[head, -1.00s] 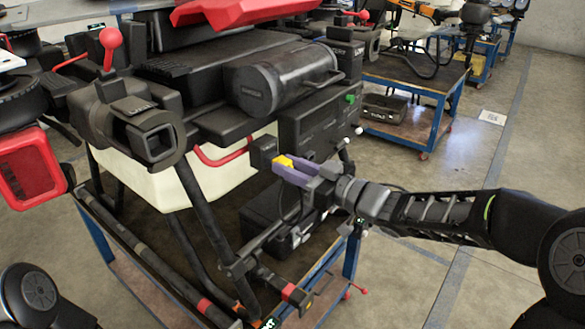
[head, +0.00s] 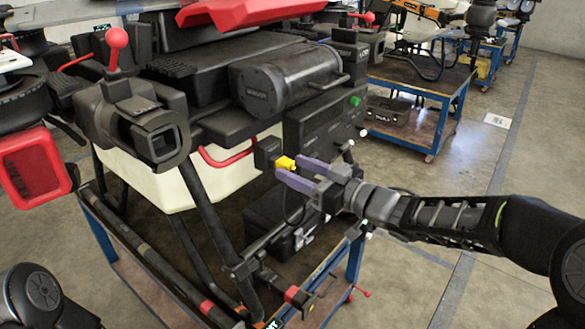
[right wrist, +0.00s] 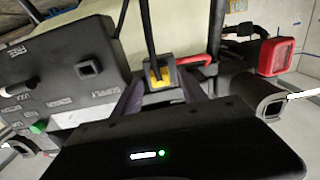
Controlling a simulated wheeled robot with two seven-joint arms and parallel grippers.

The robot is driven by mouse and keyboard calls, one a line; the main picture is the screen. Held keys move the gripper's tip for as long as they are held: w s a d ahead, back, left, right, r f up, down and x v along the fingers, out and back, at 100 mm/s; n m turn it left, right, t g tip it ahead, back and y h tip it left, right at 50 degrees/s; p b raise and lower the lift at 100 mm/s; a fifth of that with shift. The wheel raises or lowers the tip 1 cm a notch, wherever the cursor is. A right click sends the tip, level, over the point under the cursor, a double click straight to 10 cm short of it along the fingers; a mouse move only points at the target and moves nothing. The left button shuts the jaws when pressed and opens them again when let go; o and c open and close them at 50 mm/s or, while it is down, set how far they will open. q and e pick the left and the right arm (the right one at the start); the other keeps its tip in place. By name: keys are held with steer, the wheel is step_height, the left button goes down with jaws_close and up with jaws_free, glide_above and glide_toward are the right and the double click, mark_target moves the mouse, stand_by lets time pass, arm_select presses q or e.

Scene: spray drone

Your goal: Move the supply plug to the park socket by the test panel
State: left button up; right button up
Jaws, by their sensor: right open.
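The supply plug is yellow (head: 286,163) and sits against a small black socket block (head: 266,151) beside the test panel (head: 325,118). How deep it is seated cannot be told. My right gripper (head: 288,168) is open, its two purple fingers apart, with their tips around or just short of the plug. In the right wrist view the yellow plug (right wrist: 160,74) shows between and beyond the purple fingers, under a dark block. The panel there has a square socket (right wrist: 89,68) that looks empty, near a SUPPLY label. My left gripper is not in view.
A red curved handle (head: 222,160) and a black cylinder (head: 290,79) are close to the plug. Landing-gear legs (head: 205,215) and the blue cart frame lie below. Open floor (head: 480,150) is to the right.

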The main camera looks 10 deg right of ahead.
steer(key=v, duration=0.6)
steer(key=shift+s, duration=0.15)
steer(key=shift+d, duration=0.1)
stand_by(0.7)
